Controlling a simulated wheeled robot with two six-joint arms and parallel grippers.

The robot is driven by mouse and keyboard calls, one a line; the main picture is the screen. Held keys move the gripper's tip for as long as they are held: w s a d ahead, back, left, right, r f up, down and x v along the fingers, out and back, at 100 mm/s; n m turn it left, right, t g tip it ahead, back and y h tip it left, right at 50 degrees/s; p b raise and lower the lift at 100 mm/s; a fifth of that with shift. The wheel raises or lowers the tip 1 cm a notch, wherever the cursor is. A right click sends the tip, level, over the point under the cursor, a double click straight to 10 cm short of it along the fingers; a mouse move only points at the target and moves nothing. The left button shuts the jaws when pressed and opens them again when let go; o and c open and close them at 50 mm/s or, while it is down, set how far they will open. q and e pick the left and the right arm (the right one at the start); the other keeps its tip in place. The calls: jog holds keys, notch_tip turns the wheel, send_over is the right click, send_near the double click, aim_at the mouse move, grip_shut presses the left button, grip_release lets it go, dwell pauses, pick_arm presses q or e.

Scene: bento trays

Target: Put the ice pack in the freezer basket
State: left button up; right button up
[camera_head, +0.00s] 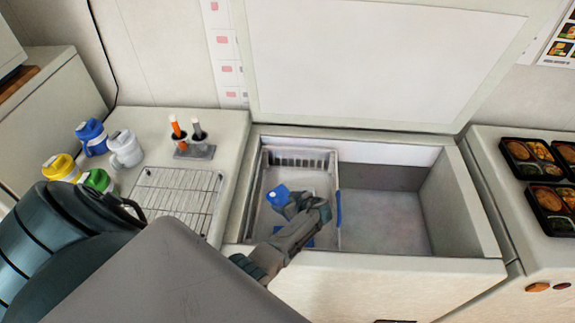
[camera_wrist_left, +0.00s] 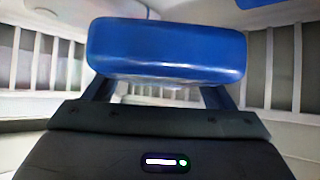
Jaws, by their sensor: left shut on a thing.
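The blue ice pack (camera_head: 278,195) is in my left gripper (camera_head: 290,202). In the left wrist view the ice pack (camera_wrist_left: 166,48) lies across the front of the gripper (camera_wrist_left: 158,95), between its two fingers. The white slatted freezer basket (camera_head: 296,158) sits in the left part of the open chest freezer. The gripper and ice pack are over or inside the basket; the exact height is hard to tell. Basket slats show on both sides in the wrist view. A bit of blue shows under the wrist, partly hidden. My right gripper is not in view.
The freezer lid (camera_head: 375,60) stands open. The freezer's right part (camera_head: 385,220) looks empty. A wire rack (camera_head: 178,195), several coloured jugs (camera_head: 125,150) and a holder with markers (camera_head: 195,150) are on the left counter. Bento trays (camera_head: 545,185) are on the right counter.

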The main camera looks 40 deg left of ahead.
pick_arm(q)
jog(key=shift+f, duration=2.05)
jog(key=shift+f+b, duration=0.15)
jog(key=shift+b, duration=0.3)
jog(key=o, duration=1.3)
jog(key=shift+r+p, duration=0.35)
jog(key=shift+p, duration=0.1)
jog(key=shift+s+d, duration=0.1)
jog(key=shift+d, duration=0.3)
jog(key=shift+b+v, duration=0.7)
jog(key=shift+v, duration=2.65)
